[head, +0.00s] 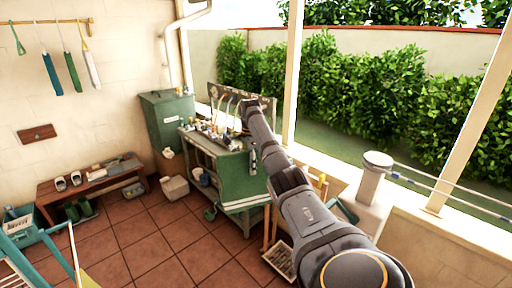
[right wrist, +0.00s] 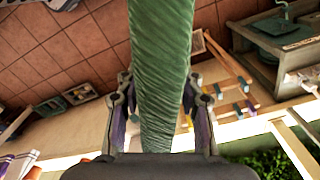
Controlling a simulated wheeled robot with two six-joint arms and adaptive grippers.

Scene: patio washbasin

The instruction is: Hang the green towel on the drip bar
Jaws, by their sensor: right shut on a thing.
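A twisted green towel (right wrist: 160,60) fills the middle of the right wrist view, running from the top edge down between the fingers of my right gripper (right wrist: 160,108). The gripper is shut on it. In the head view my right arm reaches forward and the gripper (head: 248,108) is at the washbasin stand (head: 238,180), small and partly hidden by the arm. I cannot make out the held towel there. A wooden rail (head: 50,21) on the left wall carries several hanging cloths, one of them green (head: 73,72). I cannot tell which thing is the drip bar. My left gripper is not in view.
A low wooden bench (head: 90,183) with shoes stands at the left. A green cabinet (head: 167,122) stands behind the washbasin. A pale post (head: 292,75) and a low wall with a rope line (head: 450,185) are at the right. The tiled floor in the middle is clear.

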